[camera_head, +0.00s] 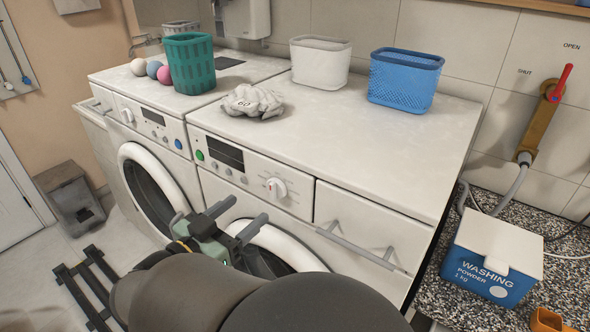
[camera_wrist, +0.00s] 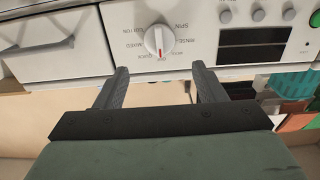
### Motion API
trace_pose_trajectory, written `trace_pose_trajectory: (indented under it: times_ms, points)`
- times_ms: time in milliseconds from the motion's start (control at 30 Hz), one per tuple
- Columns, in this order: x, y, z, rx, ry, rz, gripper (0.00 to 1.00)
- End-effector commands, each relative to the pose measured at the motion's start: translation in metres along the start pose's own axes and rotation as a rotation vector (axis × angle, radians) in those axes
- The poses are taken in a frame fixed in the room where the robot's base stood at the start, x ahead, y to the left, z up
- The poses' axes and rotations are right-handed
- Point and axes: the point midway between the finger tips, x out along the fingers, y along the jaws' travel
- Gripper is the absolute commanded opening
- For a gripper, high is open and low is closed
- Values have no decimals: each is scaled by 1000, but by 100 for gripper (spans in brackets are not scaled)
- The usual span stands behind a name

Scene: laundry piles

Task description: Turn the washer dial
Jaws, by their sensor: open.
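The washer dial (camera_head: 276,188) is a round white knob with a red mark on the front panel of the right-hand washer (camera_head: 400,150). In the wrist view the dial (camera_wrist: 159,40) lies just beyond the fingertips, roughly midway between them, with its red mark toward the lower edge and printed labels around it. My gripper (camera_head: 236,210) is open and empty, in front of the washer, below and left of the dial. In the wrist view my gripper (camera_wrist: 159,70) shows two grey fingers apart, not touching the dial.
A drawer handle (camera_head: 360,247) juts out right of the dial. A second washer (camera_head: 140,120) stands at left. A green basket (camera_head: 189,62), a crumpled cloth (camera_head: 253,102), a white basket (camera_head: 320,62) and a blue basket (camera_head: 404,80) stand on top. A washing powder box (camera_head: 490,260) sits at right.

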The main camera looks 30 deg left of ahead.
Motion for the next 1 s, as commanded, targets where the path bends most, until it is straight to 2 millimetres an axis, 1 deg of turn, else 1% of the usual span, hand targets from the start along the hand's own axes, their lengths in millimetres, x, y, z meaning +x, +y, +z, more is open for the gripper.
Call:
trace_pose_trajectory:
  times_ms: [33,200,300,400,567,800,867,900,967,1000]
  points:
    - [12,1,-2,-2,0,4,64]
    - [45,1,-2,-3,0,3,64]
    - [60,1,-1,-2,-1,3,64]
    - [70,0,0,-1,-1,1,64]
    - [77,0,0,-1,0,0,64]
    - [77,0,1,-1,-1,0,64]
    - [77,0,1,-1,-1,0,47]
    - [77,0,1,-1,-1,0,36]
    - [77,0,1,-1,-1,0,19]
    - [77,0,1,-1,-1,0,19]
